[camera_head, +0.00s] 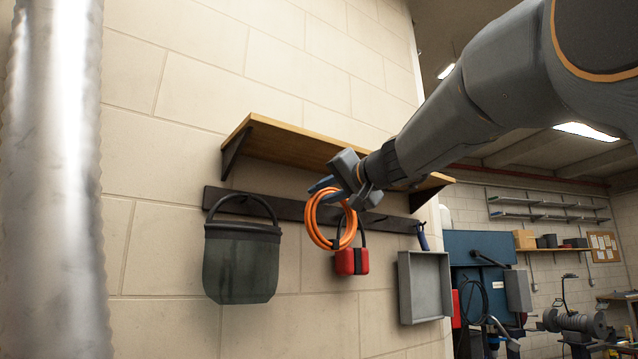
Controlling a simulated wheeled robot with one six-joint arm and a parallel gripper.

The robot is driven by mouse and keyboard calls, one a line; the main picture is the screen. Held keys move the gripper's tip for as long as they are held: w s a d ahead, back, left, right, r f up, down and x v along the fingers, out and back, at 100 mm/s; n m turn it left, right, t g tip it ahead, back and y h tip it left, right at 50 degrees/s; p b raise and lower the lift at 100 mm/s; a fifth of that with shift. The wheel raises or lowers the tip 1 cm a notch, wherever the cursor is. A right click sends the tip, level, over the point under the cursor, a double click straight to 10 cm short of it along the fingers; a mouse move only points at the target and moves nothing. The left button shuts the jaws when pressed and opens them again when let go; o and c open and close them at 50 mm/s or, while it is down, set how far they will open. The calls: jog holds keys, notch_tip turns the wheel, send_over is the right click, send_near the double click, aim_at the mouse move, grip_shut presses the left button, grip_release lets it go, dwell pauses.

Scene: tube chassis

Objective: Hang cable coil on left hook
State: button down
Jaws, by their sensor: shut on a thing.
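My gripper (326,187) is shut on the orange cable coil (311,226) at its top. The coil hangs below the fingers, in front of the wall. A dark hook rail (290,209) runs along the wall under the wooden shelf. A dark grey bucket or bag (241,264) hangs by its handle at the rail's left end and hides the hook there. A red and black item (351,261) hangs by a black loop just behind and to the right of the coil. I cannot tell whether the coil touches the rail or a hook.
The wooden shelf (290,140) juts out above the rail, close to my gripper. A grey tray (425,288) and a small blue-handled tool (422,237) are at the right. A large silver pipe (55,180) stands at the far left. Bare rail shows between bucket and coil.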

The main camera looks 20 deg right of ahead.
jog(key=shift+f+p+x, duration=0.15)
jog(key=shift+p+x, duration=0.2)
jog(key=shift+x, duration=1.25)
jog(key=shift+f+p+x, duration=0.15)
jog(key=shift+p+x, duration=0.2)
jog(key=shift+x, duration=1.3)
jog(key=shift+f+p+x, duration=0.15)
jog(key=shift+p+x, duration=0.2)
jog(key=shift+x, duration=1.25)
jog(key=shift+w+a, duration=0.1)
jog(key=shift+a, duration=0.05)
jog(key=c, duration=1.6)
grip_release()
jog(key=shift+o, duration=0.4)
jog(key=shift+f, duration=0.15)
jog(key=shift+b, duration=0.3)
